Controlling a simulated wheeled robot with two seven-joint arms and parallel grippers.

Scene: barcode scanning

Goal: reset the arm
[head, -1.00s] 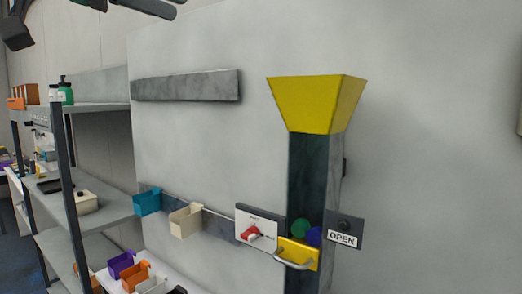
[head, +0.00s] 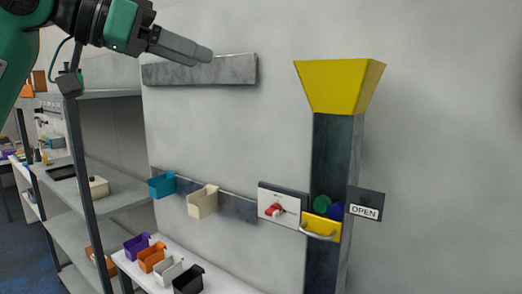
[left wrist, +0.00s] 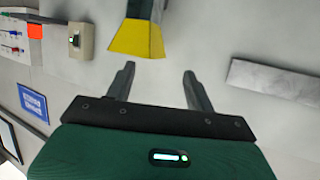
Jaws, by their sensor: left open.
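My left arm comes in from the upper left of the head view, green and dark grey. Its gripper (head: 205,52) points right, in front of the grey wall plate (head: 200,71). In the left wrist view the two fingers of the left gripper (left wrist: 158,78) stand wide apart with nothing between them. The yellow funnel (head: 340,84) on its dark column is right of the gripper, clear of it. It also shows beyond the fingers in the left wrist view (left wrist: 137,39). My right gripper is in neither view.
A shelf rack (head: 75,155) stands at the left. A teal bin (head: 161,186) and a cream bin (head: 202,202) hang on a wall rail. A panel with a red switch (head: 275,210), a yellow drawer (head: 320,228) and an OPEN sign (head: 364,211) are at the column. Several small bins stand on a white table (head: 215,276).

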